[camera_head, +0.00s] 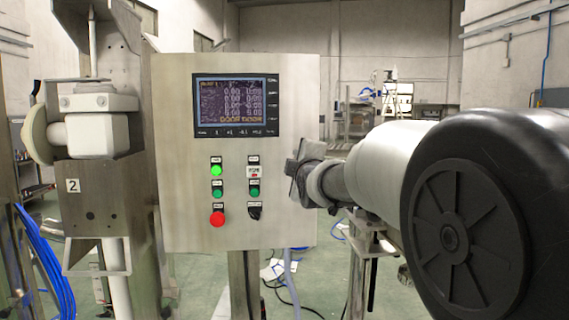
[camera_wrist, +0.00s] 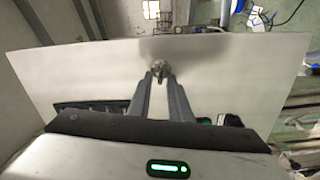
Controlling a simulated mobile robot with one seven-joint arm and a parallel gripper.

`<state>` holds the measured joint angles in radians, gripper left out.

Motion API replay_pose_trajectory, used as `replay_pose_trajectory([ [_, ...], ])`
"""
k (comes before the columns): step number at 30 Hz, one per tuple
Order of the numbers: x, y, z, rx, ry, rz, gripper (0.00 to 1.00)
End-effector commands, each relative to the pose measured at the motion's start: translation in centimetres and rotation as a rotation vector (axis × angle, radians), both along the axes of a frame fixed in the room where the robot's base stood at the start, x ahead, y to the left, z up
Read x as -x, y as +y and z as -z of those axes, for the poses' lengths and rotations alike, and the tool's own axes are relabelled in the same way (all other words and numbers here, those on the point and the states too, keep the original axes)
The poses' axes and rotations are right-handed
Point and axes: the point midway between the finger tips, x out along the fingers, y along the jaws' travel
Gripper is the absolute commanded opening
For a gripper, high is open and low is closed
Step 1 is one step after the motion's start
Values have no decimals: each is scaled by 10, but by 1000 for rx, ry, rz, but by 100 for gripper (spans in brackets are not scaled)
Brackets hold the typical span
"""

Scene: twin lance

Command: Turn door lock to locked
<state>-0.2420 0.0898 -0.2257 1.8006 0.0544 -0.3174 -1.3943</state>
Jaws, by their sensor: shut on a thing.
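The door lock (camera_wrist: 158,66) is a small round metal piece on the plain grey face of the control box, seen in the wrist view. My gripper (camera_wrist: 161,76) has its two fingers on either side of the lock, shut on it. In the head view my gripper (camera_head: 297,170) reaches in from the right to the right edge of the box door (camera_head: 290,110), and the lock itself is hidden behind it. Which way the lock is turned cannot be made out.
The box carries a screen (camera_head: 236,105), a green lit button (camera_head: 216,170), a red button (camera_head: 217,217) and a black selector switch (camera_head: 254,212). A metal machine frame (camera_head: 90,190) stands close on the left. Blue cables (camera_head: 42,262) hang at lower left.

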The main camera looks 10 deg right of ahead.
Motion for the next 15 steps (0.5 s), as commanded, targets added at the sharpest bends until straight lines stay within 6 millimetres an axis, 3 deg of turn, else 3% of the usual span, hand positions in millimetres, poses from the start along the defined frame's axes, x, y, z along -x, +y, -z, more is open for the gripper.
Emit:
replay_pose_trajectory([
  [15, 0, 0, 3, 212, 0, 0, 0],
])
